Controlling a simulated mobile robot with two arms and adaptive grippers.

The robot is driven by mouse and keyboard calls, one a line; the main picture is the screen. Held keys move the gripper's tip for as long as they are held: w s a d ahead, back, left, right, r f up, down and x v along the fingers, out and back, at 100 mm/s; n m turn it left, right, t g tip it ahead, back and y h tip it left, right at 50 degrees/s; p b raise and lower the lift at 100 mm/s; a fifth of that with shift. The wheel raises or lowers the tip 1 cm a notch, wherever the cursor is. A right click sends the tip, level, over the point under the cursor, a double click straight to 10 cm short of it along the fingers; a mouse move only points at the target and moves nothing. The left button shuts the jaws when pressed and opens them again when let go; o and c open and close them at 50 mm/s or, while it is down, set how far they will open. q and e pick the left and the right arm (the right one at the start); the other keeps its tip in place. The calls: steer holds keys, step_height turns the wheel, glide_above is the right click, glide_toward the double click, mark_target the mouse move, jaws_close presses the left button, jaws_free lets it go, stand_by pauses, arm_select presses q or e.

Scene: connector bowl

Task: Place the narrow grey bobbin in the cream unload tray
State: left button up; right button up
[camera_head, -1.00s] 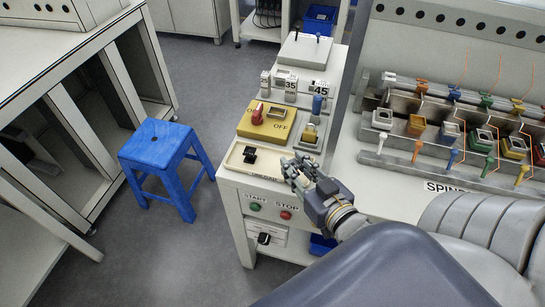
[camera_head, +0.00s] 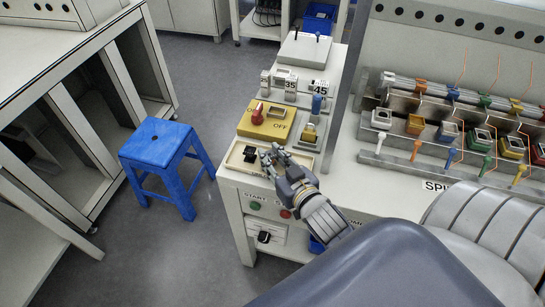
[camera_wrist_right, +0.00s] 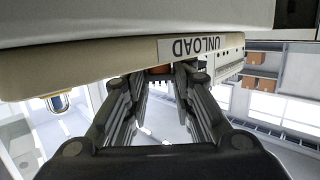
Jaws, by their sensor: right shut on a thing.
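The cream unload tray (camera_head: 234,160) sits at the near end of the narrow side bench. Its beige wall (camera_wrist_right: 90,66) and upside-down UNLOAD label fill the upper part of the right wrist view. My right gripper (camera_head: 273,156) is over the tray's near edge in the head view, its fingers pointing into the tray. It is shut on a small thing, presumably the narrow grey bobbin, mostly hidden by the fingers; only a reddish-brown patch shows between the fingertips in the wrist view. I cannot tell whether it touches the tray. My left gripper is not in view.
A black object (camera_head: 250,154) lies in the tray, left of my fingers. START and STOP buttons are on the bench front. A spindle rack stands right; a blue stool (camera_head: 157,142) stands left.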

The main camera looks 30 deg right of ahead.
steer(key=shift+f, duration=0.15)
steer(key=o, duration=0.9)
steer(key=shift+s+r, duration=0.1)
steer(key=shift+r, duration=0.1)
steer(key=b+v, duration=0.1)
steer(key=v, duration=1.1)
steer(key=shift+r, duration=0.1)
